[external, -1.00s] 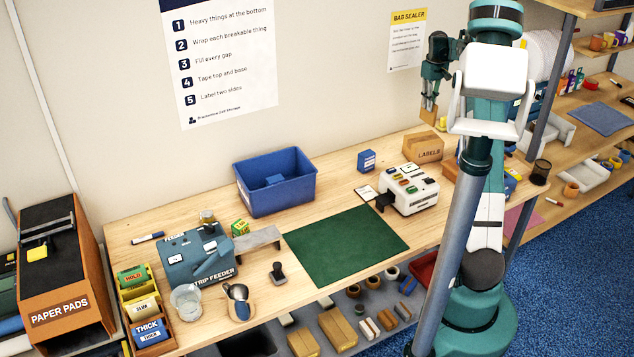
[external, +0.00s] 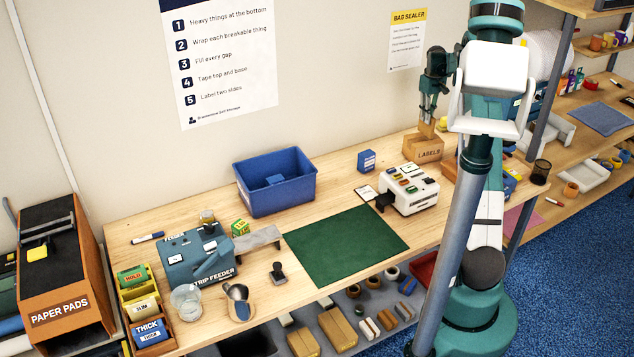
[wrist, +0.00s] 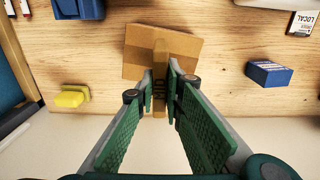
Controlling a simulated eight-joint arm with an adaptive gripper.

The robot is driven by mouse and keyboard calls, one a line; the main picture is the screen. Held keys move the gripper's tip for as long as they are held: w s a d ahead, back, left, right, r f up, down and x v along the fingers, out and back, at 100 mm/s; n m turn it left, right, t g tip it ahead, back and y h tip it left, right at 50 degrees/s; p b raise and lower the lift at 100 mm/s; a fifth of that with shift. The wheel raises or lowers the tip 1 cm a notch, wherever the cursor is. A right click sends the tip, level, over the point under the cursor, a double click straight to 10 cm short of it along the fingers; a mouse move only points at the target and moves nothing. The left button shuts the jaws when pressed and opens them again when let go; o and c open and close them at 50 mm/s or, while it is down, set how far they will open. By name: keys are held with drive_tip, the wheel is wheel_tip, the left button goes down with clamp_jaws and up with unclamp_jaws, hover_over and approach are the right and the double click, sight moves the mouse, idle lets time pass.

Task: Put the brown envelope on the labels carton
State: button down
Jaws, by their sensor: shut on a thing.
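My gripper (external: 428,115) is shut on the brown envelope (external: 426,130), which hangs upright below the fingers. In the wrist view the envelope (wrist: 160,72) shows as a narrow brown strip between the fingertips (wrist: 160,90). The labels carton (external: 424,150) is a closed brown box with "LABELS" on its front, at the back right of the bench. In the wrist view the carton (wrist: 188,58) lies under the envelope. The envelope's lower end overlaps the carton's top in the external view; I cannot tell whether they touch.
A small blue box (external: 366,160) and a white machine with coloured buttons (external: 409,190) stand left of the carton. A blue bin (external: 275,202) is farther left, behind a green mat (external: 345,245). A yellow object (wrist: 72,96) shows in the wrist view. The wall is close behind.

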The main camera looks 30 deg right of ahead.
drive_tip(key=shift+f, duration=1)
drive_tip(key=shift+f, duration=0.15)
drive_tip(key=c, duration=2.4)
unclamp_jaws()
wheel_tip(320, 180, up, 12)
drive_tip(key=shift+r, duration=0.2)
drive_tip(key=shift+a, duration=0.1)
